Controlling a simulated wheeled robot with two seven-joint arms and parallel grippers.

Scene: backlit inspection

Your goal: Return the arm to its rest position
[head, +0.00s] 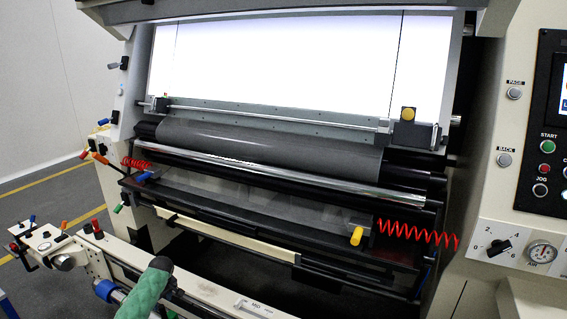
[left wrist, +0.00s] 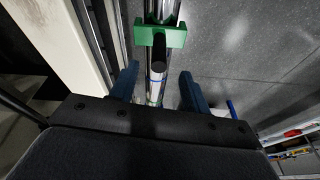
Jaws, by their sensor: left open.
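My left gripper (left wrist: 160,72) is open in the left wrist view, with its two dark blue fingers apart. A shaft with a dark end and a pale, labelled side shows between and beyond the fingers. I see no finger closed on it, and I cannot tell how far away it is. In the head view, only a small dark part of the gripper seems to show at the bottom, beside a green textured part. My right gripper is in neither view.
A machine with a bright backlit panel (head: 285,60), a grey roller (head: 260,145) and red coiled hoses (head: 418,234) fills the head view. A control panel (head: 540,140) stands at right. A green bracket (left wrist: 160,34) is ahead in the wrist view. Grey floor (left wrist: 240,50) lies to its right.

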